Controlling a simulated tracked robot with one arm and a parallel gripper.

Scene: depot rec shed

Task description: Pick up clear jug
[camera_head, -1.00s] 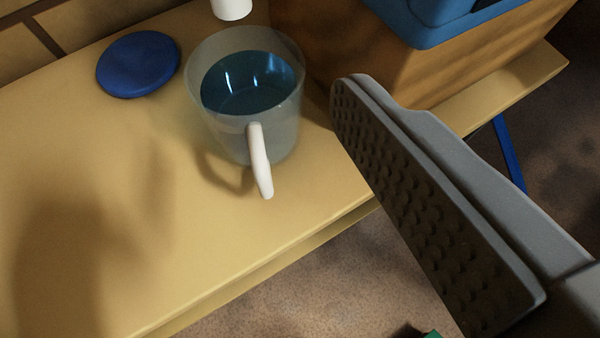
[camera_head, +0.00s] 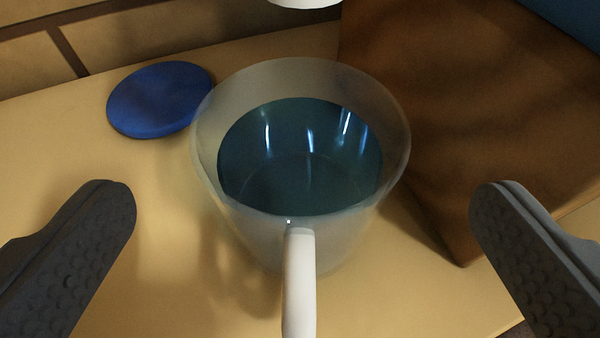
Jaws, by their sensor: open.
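The clear jug (camera_head: 255,235) stands upright on a yellow bench top, in the middle of the view. It holds dark blue liquid, and its white handle (camera_head: 299,280) points toward me. My gripper (camera_head: 303,205) is open, with one grey padded finger at the left and one at the right. The jug and its handle show between the two fingers, and neither finger appears to touch them. The jug's base is partly hidden by its own body and handle.
A blue round disc (camera_head: 160,98) lies on the bench (camera_head: 60,150) left of the jug. A brown box (camera_head: 450,120) stands close at the right, with a blue thing (camera_head: 570,25) above it. A white object (camera_head: 305,3) is cut off behind the jug.

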